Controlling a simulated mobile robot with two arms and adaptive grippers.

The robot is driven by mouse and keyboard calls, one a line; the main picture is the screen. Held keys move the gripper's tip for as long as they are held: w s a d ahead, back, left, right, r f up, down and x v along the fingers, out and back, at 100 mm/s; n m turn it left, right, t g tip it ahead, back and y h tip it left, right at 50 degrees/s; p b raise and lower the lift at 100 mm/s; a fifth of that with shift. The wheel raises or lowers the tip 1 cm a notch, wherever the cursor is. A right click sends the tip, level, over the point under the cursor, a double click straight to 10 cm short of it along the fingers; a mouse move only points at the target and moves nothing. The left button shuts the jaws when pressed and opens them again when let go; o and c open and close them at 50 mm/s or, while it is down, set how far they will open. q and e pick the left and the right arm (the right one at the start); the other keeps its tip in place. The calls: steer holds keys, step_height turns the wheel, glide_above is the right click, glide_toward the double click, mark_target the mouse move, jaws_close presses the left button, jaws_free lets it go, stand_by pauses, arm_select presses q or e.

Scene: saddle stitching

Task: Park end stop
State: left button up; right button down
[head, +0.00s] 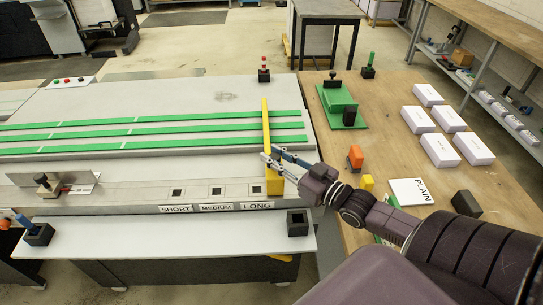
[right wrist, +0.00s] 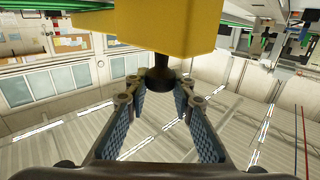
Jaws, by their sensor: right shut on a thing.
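The yellow end stop (head: 266,125), a long bar with a blocky near end, lies across the right part of the machine bed, over the ends of the green strips. My right gripper (head: 274,164) is at its near end. In the right wrist view, the fingertips (right wrist: 158,88) close on a dark knob (right wrist: 160,76) under the yellow block (right wrist: 165,28). Square sockets sit behind the SHORT (head: 177,192), MEDIUM (head: 216,191) and LONG (head: 254,190) labels. The near end is just right of the LONG socket; I cannot tell whether it touches the bed. My left gripper is out of view.
A black holder (head: 297,222) stands on the front ledge. The wooden table (head: 385,150) at right bears white boxes (head: 440,150), a green fixture (head: 342,103), an orange-topped block (head: 355,157) and a PLAIN card (head: 411,191). A red-topped post (head: 264,73) stands behind the bed.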

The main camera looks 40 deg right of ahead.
steer(key=c, duration=1.6)
jaws_free()
steer(key=shift+s+f, duration=0.1)
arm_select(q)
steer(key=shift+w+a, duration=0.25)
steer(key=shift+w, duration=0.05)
arm_select(e)
steer(key=s, duration=0.4)
steer(key=s+d, duration=0.1)
steer(key=s, duration=0.3)
steer(key=s+d, duration=0.1)
steer(key=s, duration=0.2)
steer(key=shift+s+d, duration=0.2)
steer(key=shift+s, duration=0.2)
